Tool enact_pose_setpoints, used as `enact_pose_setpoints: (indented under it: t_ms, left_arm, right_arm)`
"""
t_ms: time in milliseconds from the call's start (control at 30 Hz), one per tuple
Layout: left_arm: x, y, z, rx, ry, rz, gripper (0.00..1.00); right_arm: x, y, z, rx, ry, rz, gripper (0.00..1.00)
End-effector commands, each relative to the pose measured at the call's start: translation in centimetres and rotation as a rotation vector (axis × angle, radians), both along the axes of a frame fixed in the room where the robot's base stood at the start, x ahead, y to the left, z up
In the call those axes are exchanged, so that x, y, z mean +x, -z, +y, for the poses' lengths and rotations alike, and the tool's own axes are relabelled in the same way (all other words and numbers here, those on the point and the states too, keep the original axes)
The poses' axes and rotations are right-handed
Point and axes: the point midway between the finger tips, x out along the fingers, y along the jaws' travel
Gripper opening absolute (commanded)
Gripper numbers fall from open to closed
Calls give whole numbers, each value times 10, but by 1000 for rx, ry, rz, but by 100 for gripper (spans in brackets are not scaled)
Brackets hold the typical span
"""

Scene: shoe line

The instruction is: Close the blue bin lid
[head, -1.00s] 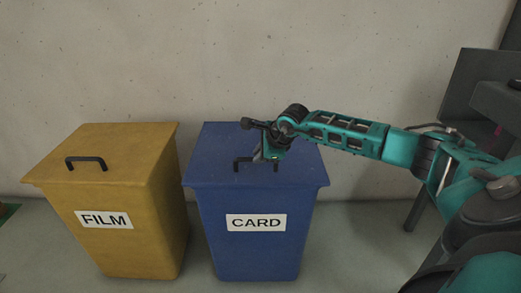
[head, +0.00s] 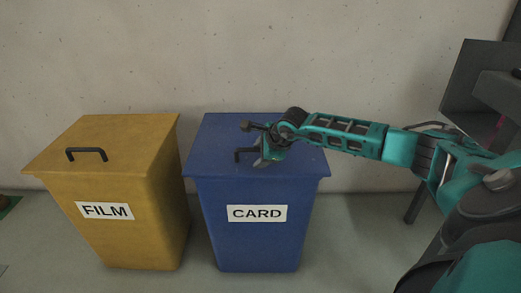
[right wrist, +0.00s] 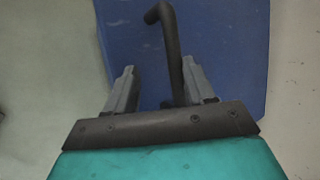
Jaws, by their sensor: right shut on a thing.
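The blue bin (head: 255,240), labelled CARD, stands against the wall. Its blue lid (head: 212,150) lies flat on the bin's top, with no gap visible along the front rim. A dark bar handle (head: 243,154) sits on the lid. My right gripper (head: 262,160) reaches in from the right over the lid and is shut on the handle, covering its right part. In the right wrist view, the handle (right wrist: 172,45) runs between the fingers (right wrist: 158,68) above the blue lid (right wrist: 228,50). My left gripper is not in view.
A yellow bin (head: 145,215), labelled FILM, with a lid handle (head: 87,153), stands left of the blue bin, a narrow gap between them. A concrete wall (head: 300,50) is close behind. The floor (head: 345,240) right of the blue bin is clear.

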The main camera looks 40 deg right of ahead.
Motion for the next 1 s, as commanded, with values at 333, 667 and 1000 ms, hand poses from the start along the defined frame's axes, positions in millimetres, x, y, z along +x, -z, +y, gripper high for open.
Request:
enact_pose_setpoints:
  t_ms: [333,667,1000]
  left_arm:
    - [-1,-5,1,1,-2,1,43]
    - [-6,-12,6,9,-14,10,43]
    - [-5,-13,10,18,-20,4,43]
  right_arm:
    - [-15,-4,6,5,-11,26,42]
    - [-55,-65,4,-3,-6,13,42]
    - [-79,-99,4,-1,-2,3,42]
